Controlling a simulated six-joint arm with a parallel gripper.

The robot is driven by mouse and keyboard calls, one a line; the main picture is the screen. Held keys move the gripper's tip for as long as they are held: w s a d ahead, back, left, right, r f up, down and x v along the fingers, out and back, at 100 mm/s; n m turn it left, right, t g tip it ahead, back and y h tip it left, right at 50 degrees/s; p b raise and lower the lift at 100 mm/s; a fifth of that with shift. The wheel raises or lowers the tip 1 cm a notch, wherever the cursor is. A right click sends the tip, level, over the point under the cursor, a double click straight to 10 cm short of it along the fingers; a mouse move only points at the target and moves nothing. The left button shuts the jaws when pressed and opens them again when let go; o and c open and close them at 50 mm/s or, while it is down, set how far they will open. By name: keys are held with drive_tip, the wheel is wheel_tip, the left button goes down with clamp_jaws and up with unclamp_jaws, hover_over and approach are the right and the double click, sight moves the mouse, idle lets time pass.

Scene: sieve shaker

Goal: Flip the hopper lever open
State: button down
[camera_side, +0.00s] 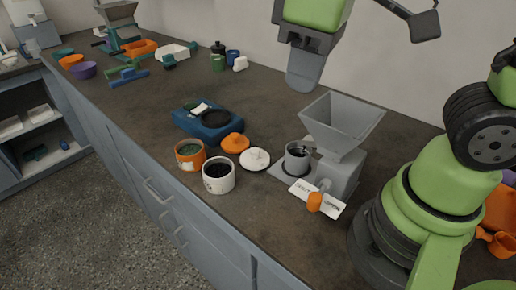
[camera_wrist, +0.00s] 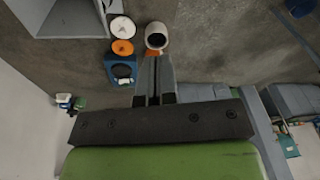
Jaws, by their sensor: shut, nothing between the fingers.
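The grey hopper (camera_side: 342,125) stands on its grey block-shaped base (camera_side: 345,172) at the right of the counter. A lever with an orange knob (camera_side: 315,202) sticks out low at the front of the base, by a white label card (camera_side: 330,207). A grey cup (camera_side: 298,160) stands beside the base under the hopper. My gripper (camera_side: 303,85) is above and behind the hopper, clear of it, shut and empty. In the wrist view my shut fingers (camera_wrist: 154,85) point toward the jars, and part of the hopper (camera_wrist: 72,18) shows at top left. The lever is not visible there.
A white jar (camera_side: 219,176), an orange jar (camera_side: 190,155), a white lid (camera_side: 255,159) and an orange lid (camera_side: 235,143) lie left of the hopper. A blue scale (camera_side: 208,121) sits behind them. Several bowls and tools stand far left.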

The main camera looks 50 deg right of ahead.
drive_tip(key=s+d+r+m+t+y, duration=0.1)
drive_tip(key=s+d+r+m+t, duration=0.3)
drive_tip(key=s+m+t, duration=0.15)
drive_tip(key=w+a+f+n+g, duration=0.1)
drive_tip(key=w+a+f+g, duration=0.1)
drive_tip(key=w+f+g, duration=0.35)
drive_tip(key=n+g+h, duration=0.2)
drive_tip(key=g, duration=0.4)
approach(320, 192)
drive_tip(key=w+a+f, duration=0.3)
drive_tip(key=a+f, duration=0.1)
drive_tip(key=f, duration=0.1)
drive_tip(key=shift+n, duration=0.25)
drive_tip(key=shift+s+d+f, duration=0.1)
drive_tip(key=shift+s+d, duration=0.1)
drive_tip(key=shift+s, duration=0.9)
drive_tip(key=shift+s+d, duration=0.15)
drive_tip(key=shift+s, duration=1)
drive_tip(key=shift+t+h, duration=0.3)
